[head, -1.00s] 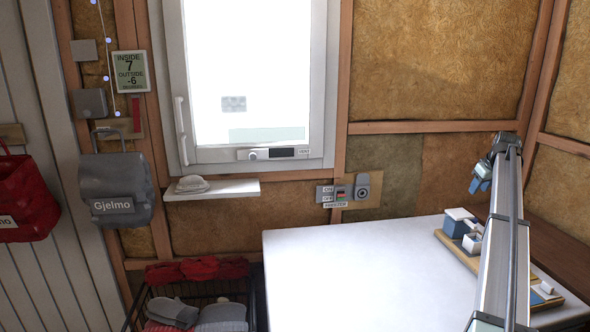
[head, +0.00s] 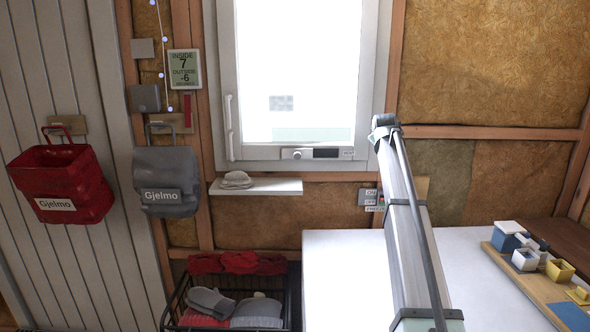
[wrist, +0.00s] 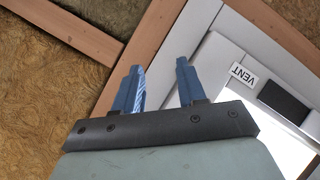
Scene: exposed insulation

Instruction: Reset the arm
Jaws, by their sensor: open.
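My arm (head: 412,215) reaches up and forward over the white table, its far end in front of the wall just right of the window. My gripper's fingers are hidden in the head view. In the wrist view my gripper (wrist: 158,88) shows two blue fingers, apart, with nothing between them. Behind the fingers are a wooden beam and the white window frame (wrist: 206,62) with its VENT label (wrist: 242,75).
The white table (head: 335,270) is bare on its left. A wooden board (head: 520,275) with small blue, white and yellow boxes lies at the right. A shelf (head: 256,187) sits under the window. Red (head: 65,185) and grey (head: 168,180) bags hang left, above a wire basket (head: 180,298) of knitwear.

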